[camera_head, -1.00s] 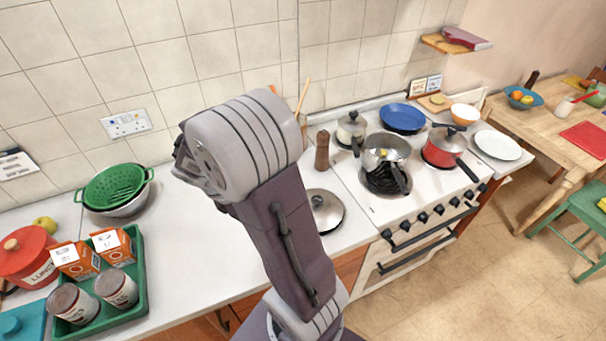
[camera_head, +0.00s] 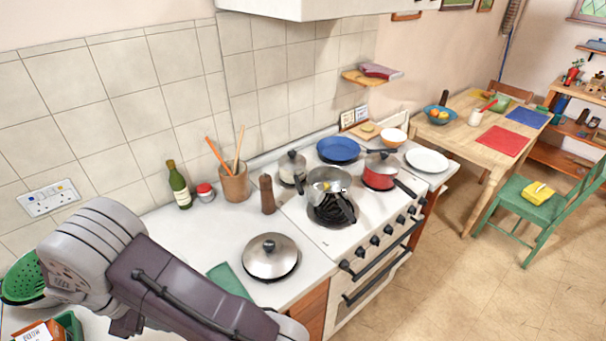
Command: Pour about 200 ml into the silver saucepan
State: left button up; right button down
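The silver saucepan (camera_head: 325,182) sits on the cooker, near the front left burner, with its dark handle pointing toward the front right. Something small and yellowish shows inside it; I cannot tell what it is or how much liquid is there. A green bottle (camera_head: 179,186) with a pale label stands upright on the worktop by the tiled wall. One of my arms crosses the lower left, but neither gripper's fingertips show.
A wooden table (camera_head: 470,128) is right. Floor before the cooker is clear.

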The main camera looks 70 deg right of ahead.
aim_at(340, 179)
jog(key=z, duration=0.6)
jog(key=k+z, duration=0.1)
jog(key=z, duration=0.5)
jog(key=l+z, duration=0.1)
jog(key=z, duration=1.05)
jog(key=l+z, duration=0.15)
jog(key=z, duration=1.05)
jog(key=l+z, duration=0.1)
jog(key=z, duration=0.5)
jog(key=i+z, duration=0.1)
jog(key=z, duration=0.5)
jog(key=i+u, duration=0.7)
jog(key=i, duration=0.95)
jog(key=i+z, duration=0.2)
jog(key=i, duration=0.3)
jog(key=i+j+z, duration=0.2)
jog(key=i, duration=0.25)
jog(key=i+l+u, duration=0.1)
jog(key=u, duration=0.6)
